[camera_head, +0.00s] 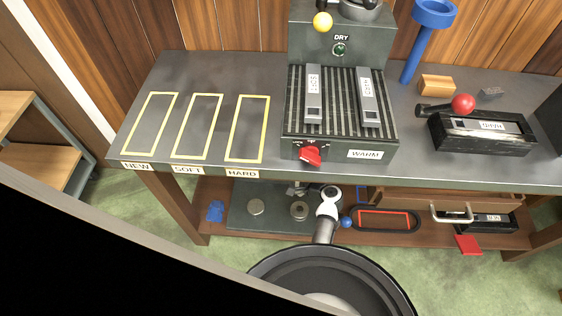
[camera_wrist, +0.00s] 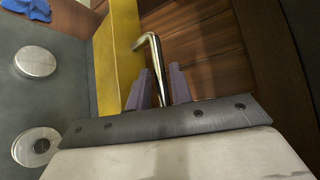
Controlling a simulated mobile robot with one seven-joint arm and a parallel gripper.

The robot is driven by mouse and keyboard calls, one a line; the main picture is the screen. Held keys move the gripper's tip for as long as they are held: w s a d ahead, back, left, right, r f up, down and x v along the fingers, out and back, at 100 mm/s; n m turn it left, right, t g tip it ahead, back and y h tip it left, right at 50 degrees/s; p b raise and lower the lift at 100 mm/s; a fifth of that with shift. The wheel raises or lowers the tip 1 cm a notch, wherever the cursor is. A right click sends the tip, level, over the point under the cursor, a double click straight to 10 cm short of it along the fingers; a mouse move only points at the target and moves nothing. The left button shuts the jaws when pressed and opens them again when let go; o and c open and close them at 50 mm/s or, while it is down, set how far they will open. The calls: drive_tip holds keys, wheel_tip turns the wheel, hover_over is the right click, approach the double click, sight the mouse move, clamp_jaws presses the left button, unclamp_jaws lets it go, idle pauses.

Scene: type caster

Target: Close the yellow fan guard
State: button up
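The yellow guard (camera_wrist: 118,55) shows in the wrist view as a flat yellow panel, upper left of centre, beside the grey plate. A bent metal rod (camera_wrist: 158,60) like a handle stands next to its right edge. My gripper (camera_wrist: 160,78) is open, its two purple-grey fingers apart. The rod runs down into the gap between them, close to the right finger; I cannot tell whether it touches. In the head view my gripper and the guard are hidden below my arm, near the lower shelf, so the guard's angle is unclear.
A grey plate (camera_head: 240,212) with round metal discs (camera_head: 256,207) lies on the lower shelf, with a blue object (camera_head: 215,210) to its left. A drawer with a handle (camera_head: 452,215) and a black tray (camera_head: 385,219) are at right. The worktop (camera_head: 215,75) overhangs the shelf.

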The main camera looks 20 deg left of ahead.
drive_tip(key=shift+x, duration=0.95)
drive_tip(key=shift+c, duration=0.2)
clamp_jaws()
